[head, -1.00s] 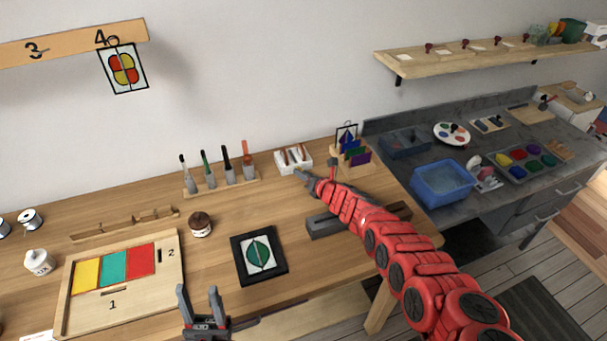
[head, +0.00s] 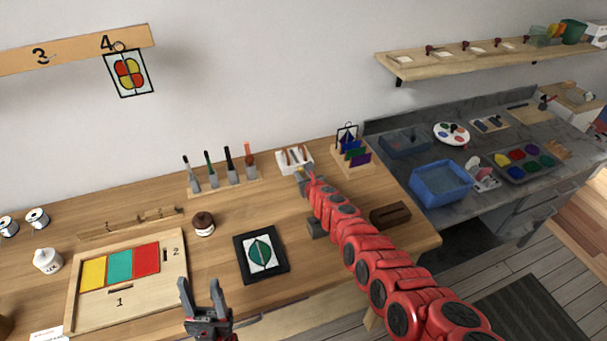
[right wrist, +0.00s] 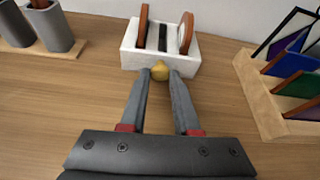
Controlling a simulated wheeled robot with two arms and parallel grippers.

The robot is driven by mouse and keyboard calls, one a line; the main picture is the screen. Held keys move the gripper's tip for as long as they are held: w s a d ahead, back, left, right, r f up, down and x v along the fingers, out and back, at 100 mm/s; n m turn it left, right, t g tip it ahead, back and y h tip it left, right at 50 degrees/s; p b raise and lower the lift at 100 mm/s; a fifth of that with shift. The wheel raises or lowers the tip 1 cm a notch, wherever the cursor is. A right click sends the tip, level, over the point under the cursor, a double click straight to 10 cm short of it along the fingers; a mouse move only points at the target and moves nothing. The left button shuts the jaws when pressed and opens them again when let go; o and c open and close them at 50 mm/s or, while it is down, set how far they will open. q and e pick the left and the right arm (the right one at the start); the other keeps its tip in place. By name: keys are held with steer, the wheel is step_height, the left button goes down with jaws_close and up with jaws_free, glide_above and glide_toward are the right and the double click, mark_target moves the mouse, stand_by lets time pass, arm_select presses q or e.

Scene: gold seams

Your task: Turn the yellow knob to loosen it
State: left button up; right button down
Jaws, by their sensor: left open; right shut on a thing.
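The yellow knob (right wrist: 160,71) is a small round knob on the front of a white block (right wrist: 127,54) that holds upright brown pieces. My right gripper (right wrist: 160,75) is shut on the knob, one fingertip on each side. In the head view the white block (head: 283,161) stands at the back of the wooden table, with my right gripper (head: 302,173) at its front; the knob is hidden there. My left gripper (head: 203,292) is open and empty over the table's front edge, away from the block.
A wooden rack with colored panels (head: 357,157) stands just right of the block. A holder with several upright tools (head: 222,189) is to its left. A black-framed leaf panel (head: 246,277) and a dark wooden block (head: 390,215) lie nearer the front.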

stand_by(0.5)
steer(key=c, duration=0.9)
jaws_free()
